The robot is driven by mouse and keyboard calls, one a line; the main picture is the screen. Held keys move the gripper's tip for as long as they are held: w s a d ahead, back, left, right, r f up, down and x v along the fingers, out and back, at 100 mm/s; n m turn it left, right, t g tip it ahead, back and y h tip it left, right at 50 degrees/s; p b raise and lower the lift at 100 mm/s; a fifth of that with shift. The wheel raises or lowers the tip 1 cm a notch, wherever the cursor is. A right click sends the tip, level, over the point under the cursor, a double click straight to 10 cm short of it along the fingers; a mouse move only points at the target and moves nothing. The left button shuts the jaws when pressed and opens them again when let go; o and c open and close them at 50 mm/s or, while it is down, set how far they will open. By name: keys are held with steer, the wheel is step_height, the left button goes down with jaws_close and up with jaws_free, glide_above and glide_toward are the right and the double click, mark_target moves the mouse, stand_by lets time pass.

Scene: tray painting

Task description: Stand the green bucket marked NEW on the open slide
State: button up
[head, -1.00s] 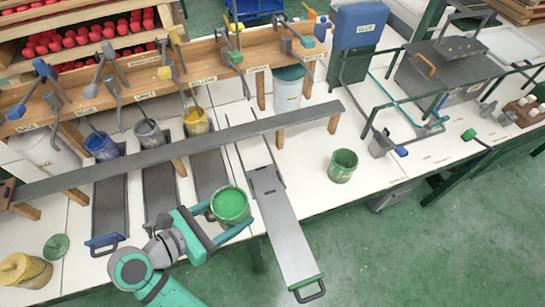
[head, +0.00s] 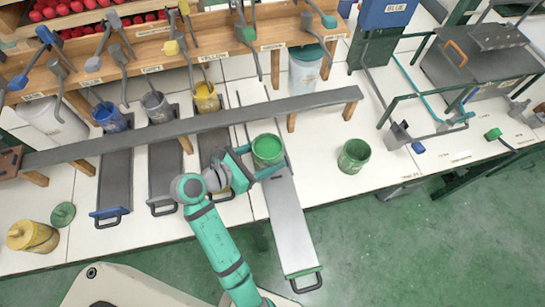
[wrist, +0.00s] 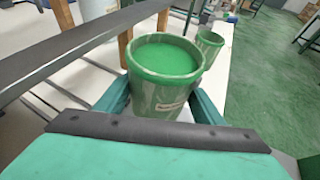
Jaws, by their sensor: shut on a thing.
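A green bucket (head: 268,152) full of green paint is gripped upright by my gripper (head: 264,164). It also shows in the wrist view (wrist: 165,78), with a pale label too small to read. My gripper's fingers (wrist: 160,102) close around its sides. The open slide (head: 289,225) is a grey metal plate with a green-edged handle, drawn out towards the front. The bucket is over the slide's far end; I cannot tell whether it touches the plate. A second green bucket (head: 354,156), with less paint showing, stands on the white table to the right.
A long grey bar (head: 220,122) on wooden posts crosses just behind the held bucket. Blue (head: 109,118), grey (head: 156,105) and yellow (head: 206,97) buckets stand beyond it. A yellow tub (head: 32,237) and green lid (head: 62,215) are front left. The slide's front half is clear.

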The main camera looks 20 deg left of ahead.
mark_target(276, 152)
steer(key=w+f, duration=0.2)
steer(key=f, duration=0.1)
steer(key=shift+w+d, duration=0.35)
steer(key=shift+w, duration=0.05)
step_height(276, 152, down, 3)
steer(key=shift+a+f, duration=0.1)
steer(key=shift+a, duration=0.05)
steer(key=shift+f, duration=0.1)
steer(key=o, duration=1.3)
steer(key=shift+f, duration=0.1)
steer(key=shift+o, duration=0.2)
steer(key=v, duration=1.2)
